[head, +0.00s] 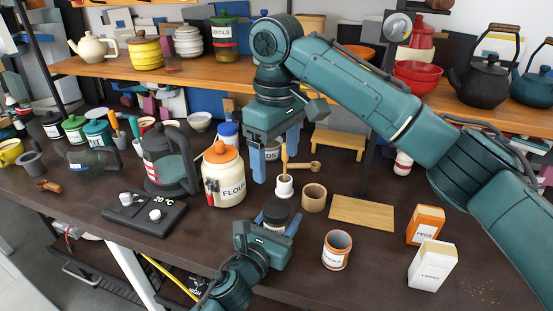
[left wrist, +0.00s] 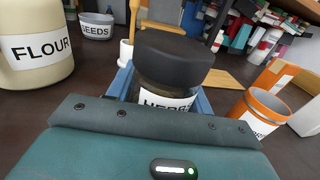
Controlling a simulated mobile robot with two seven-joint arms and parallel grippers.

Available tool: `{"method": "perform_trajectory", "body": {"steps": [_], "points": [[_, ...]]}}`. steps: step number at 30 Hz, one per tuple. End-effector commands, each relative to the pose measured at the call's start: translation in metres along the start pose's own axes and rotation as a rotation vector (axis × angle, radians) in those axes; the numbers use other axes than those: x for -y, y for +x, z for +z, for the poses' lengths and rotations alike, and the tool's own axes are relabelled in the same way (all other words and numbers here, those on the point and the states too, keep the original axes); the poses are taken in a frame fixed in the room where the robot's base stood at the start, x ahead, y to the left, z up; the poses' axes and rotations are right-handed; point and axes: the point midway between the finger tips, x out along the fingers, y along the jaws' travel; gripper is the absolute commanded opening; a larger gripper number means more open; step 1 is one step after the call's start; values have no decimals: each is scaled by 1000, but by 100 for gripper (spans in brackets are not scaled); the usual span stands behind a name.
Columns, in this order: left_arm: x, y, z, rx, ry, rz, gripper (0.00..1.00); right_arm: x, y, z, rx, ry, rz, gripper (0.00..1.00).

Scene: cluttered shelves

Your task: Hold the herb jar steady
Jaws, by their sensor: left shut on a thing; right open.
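The herb jar (head: 276,211) has a dark lid and stands upright on the dark table. In the left wrist view the herb jar (left wrist: 172,62) shows a white label, partly readable, its lower part hidden by my gripper. My left gripper (head: 271,229) is shut on the jar, with a blue finger on each side. The fingers also show in the left wrist view (left wrist: 163,97).
The flour jar (head: 224,178) stands left of the herb jar. An orange-rimmed tin (head: 336,250) and two boxes (head: 425,225) stand to the right. A wooden board (head: 362,213) lies behind them.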

Motion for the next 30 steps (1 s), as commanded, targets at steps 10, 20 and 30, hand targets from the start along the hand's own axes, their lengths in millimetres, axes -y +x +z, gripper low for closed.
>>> {"method": "perform_trajectory", "body": {"steps": [10,20,30], "points": [[0,0,0,-1,0,0,70,0,0,0,-1,1,0,77],[0,-1,0,0,0,0,77,0,0,0,-1,1,0,77],[0,-55,-2,-4,0,-1,77,0,2,0,-1,1,0,77]]}}
